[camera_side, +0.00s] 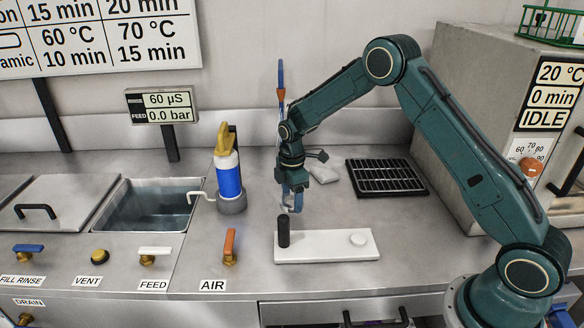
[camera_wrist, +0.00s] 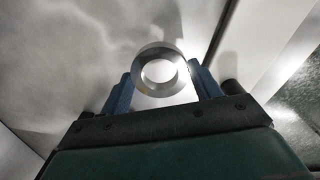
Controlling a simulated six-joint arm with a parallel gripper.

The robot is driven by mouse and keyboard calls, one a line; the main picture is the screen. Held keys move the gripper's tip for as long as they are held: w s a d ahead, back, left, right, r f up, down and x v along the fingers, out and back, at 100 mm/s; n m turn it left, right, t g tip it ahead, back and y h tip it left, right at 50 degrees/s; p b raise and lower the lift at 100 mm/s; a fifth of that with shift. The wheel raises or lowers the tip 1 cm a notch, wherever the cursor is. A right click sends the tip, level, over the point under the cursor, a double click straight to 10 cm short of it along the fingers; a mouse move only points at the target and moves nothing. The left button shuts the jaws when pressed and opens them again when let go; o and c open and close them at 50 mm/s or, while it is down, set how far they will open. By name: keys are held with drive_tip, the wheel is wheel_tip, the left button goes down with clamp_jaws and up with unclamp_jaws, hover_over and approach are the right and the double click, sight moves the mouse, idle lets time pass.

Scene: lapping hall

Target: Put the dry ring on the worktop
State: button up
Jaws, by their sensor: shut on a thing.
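A shiny metal ring (camera_wrist: 141,74) is held between the two blue fingers of my gripper (camera_wrist: 160,80) in the wrist view, its round hole facing the camera. In the side view my gripper (camera_side: 292,200) points down above the grey worktop (camera_side: 240,230), behind the black upright peg of a white plate. The ring is small there and hard to make out between the fingers. I cannot tell how far above the worktop it is. No drops are clear on the ring.
The white plate (camera_side: 325,247) bears a black peg (camera_side: 283,231) and a low white disc (camera_side: 358,239). A black rack (camera_side: 386,177) and a pale folded cloth (camera_side: 335,172) lie behind. A blue bottle (camera_side: 229,178) and an open basin (camera_side: 150,208) stand left, a grey oven (camera_side: 480,110) right.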

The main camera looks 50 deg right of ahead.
sight(292, 216)
drive_tip(key=shift+f, duration=1.95)
drive_tip(key=shift+f, duration=0.15)
drive_tip(key=o, duration=1.2)
drive_tip(key=shift+r, duration=6.15)
drive_tip(key=shift+r, duration=0.1)
